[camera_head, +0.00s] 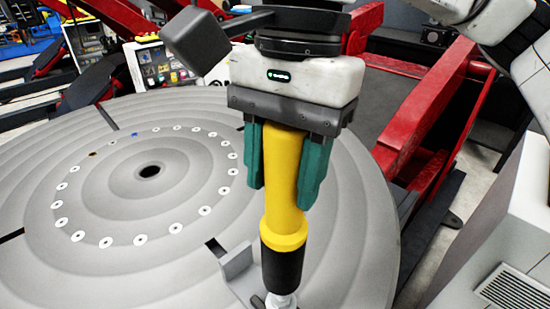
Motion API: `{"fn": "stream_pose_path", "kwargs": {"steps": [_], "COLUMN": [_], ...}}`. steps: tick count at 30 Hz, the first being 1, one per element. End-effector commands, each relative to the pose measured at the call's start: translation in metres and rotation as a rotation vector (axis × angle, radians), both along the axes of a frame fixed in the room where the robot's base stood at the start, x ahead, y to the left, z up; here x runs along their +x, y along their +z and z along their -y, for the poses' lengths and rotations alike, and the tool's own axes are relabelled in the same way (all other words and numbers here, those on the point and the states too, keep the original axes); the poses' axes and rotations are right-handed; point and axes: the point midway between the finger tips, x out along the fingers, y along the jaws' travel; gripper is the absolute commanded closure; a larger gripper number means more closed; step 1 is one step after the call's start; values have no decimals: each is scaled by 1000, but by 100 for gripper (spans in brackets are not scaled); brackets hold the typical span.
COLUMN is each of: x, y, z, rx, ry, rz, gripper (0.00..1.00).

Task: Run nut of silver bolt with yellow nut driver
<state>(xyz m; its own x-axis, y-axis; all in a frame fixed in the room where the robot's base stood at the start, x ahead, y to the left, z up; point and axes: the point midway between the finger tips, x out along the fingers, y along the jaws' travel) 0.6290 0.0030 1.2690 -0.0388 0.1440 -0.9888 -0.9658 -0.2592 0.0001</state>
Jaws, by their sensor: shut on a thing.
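My gripper (283,165) is shut on the yellow nut driver (284,180), with a green finger on each side of its handle. The driver hangs nearly upright, and its black lower end (282,268) points down. The silver bolt (281,301) shows just under the black end, at the bottom edge of the picture. The black end appears to sit over or right above the bolt's top. The nut is hidden, and I cannot tell whether the driver is seated on it.
The large grey round positioner table (120,240) fills the left and middle, with a central hole and a ring of white-rimmed holes. A grey bracket (238,268) stands just left of the driver. Red frame parts (430,110) stand behind on the right.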

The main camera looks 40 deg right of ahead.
Motion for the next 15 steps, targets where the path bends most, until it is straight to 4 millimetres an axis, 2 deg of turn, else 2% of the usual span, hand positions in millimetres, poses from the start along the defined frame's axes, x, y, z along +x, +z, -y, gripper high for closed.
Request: {"fn": "stream_pose_path", "kwargs": {"steps": [9, 15], "x": [0, 0], "y": [-1, -16], "z": [-2, -1], "rx": [-4, -3], "ry": [-8, -9], "rz": [1, -1], "gripper": [90, 90]}}
